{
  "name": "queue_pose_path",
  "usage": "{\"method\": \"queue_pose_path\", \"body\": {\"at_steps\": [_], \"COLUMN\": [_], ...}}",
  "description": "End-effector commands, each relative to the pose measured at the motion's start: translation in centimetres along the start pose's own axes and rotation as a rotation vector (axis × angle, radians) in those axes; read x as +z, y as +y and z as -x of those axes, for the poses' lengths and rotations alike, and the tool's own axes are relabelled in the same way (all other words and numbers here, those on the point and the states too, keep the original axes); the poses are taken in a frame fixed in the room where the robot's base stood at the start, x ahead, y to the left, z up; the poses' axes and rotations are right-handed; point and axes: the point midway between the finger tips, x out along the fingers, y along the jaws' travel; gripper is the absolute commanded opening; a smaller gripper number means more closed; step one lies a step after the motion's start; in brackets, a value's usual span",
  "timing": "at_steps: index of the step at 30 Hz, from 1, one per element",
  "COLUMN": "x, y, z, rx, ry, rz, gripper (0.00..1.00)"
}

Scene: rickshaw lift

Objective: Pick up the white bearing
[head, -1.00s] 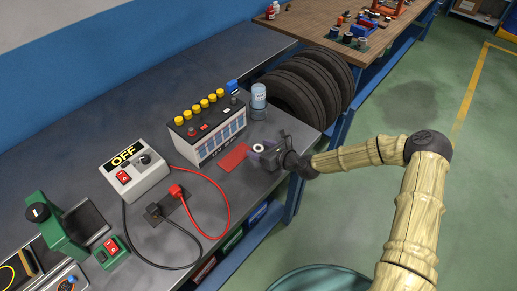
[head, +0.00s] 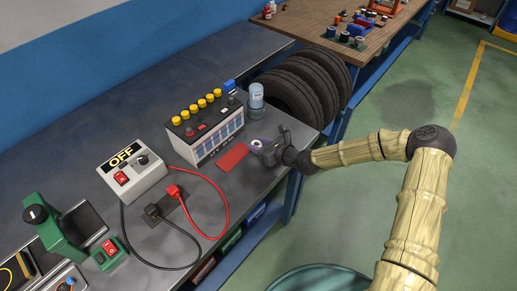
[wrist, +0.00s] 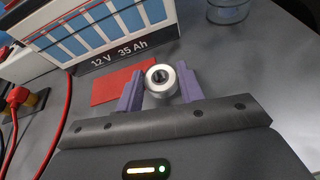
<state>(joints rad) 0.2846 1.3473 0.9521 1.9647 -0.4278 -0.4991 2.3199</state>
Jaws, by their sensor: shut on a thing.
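The white bearing (wrist: 161,81) is a short pale ring with a dark bore, and its face is turned toward the wrist camera. My gripper (wrist: 160,88) is shut on it, with one purple finger on each side. In the head view my gripper (head: 263,147) is at the right end of the grey bench, and the bearing (head: 256,143) shows small and pale at its fingertips. The red mat (head: 232,157) lies just left of the gripper. I cannot tell how far the bearing is above the bench.
The battery (head: 205,125) with yellow caps stands behind the red mat. The bench's front edge is close to my gripper.

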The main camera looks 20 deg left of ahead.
Motion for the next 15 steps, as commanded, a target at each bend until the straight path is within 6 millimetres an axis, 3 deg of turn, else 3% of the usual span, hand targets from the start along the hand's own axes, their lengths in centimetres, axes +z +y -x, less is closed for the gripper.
{"method": "queue_pose_path", "body": {"at_steps": [9, 15], "x": [5.6, 7.3], "y": [0.5, 0.8], "z": [2.3, 3.0], "rx": [0.000, 0.003], "ry": [-0.001, 0.001], "rz": [0.004, 0.001], "gripper": [0.14, 0.14]}}
